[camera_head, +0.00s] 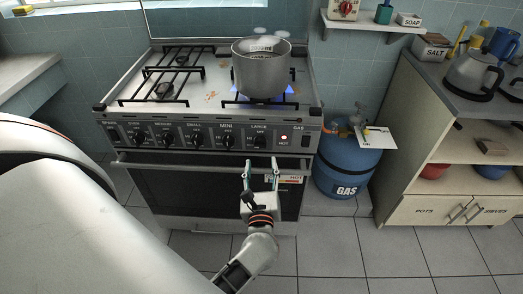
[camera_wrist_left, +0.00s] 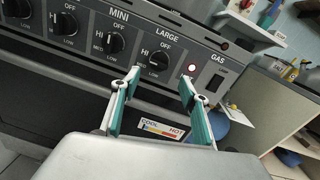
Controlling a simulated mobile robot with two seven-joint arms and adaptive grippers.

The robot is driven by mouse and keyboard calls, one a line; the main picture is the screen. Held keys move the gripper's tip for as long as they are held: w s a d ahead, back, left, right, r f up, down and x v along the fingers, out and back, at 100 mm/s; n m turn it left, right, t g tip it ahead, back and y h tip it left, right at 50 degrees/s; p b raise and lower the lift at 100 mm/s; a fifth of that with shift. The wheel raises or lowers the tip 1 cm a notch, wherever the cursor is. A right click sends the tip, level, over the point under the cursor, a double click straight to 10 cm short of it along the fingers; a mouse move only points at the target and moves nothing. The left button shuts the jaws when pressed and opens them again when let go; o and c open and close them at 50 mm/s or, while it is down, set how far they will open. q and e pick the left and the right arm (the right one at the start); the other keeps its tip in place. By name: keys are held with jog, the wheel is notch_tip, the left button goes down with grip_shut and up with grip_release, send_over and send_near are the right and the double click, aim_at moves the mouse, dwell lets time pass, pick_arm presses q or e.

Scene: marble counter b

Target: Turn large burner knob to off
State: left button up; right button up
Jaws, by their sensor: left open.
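The large burner knob (camera_head: 259,140) is a black dial on the stove's front panel, under the label LARGE. It also shows in the left wrist view (camera_wrist_left: 158,61), with OFF, HI and other marks around it; I cannot tell its exact setting. My left gripper (camera_head: 261,168) is open and empty, in front of the stove just below the knob. In the wrist view its teal-padded fingers (camera_wrist_left: 159,84) stand apart, with the knob between and beyond their tips. Blue flame (camera_head: 290,89) shows under a steel pot (camera_head: 262,72) on the right burner. My right gripper is out of view.
The mini knob (camera_head: 228,140) sits left of the large one; a red light (camera_head: 284,138) glows to its right. The oven handle (camera_head: 200,165) runs below. A blue gas cylinder (camera_head: 343,165) stands right of the stove, before a cabinet (camera_head: 430,210).

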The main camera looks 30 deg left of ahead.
aim_at(260, 144)
pick_arm(q)
jog(key=x, duration=0.8)
jog(key=shift+p, duration=0.3)
jog(key=shift+s+a, duration=0.1)
jog(key=shift+s, duration=0.1)
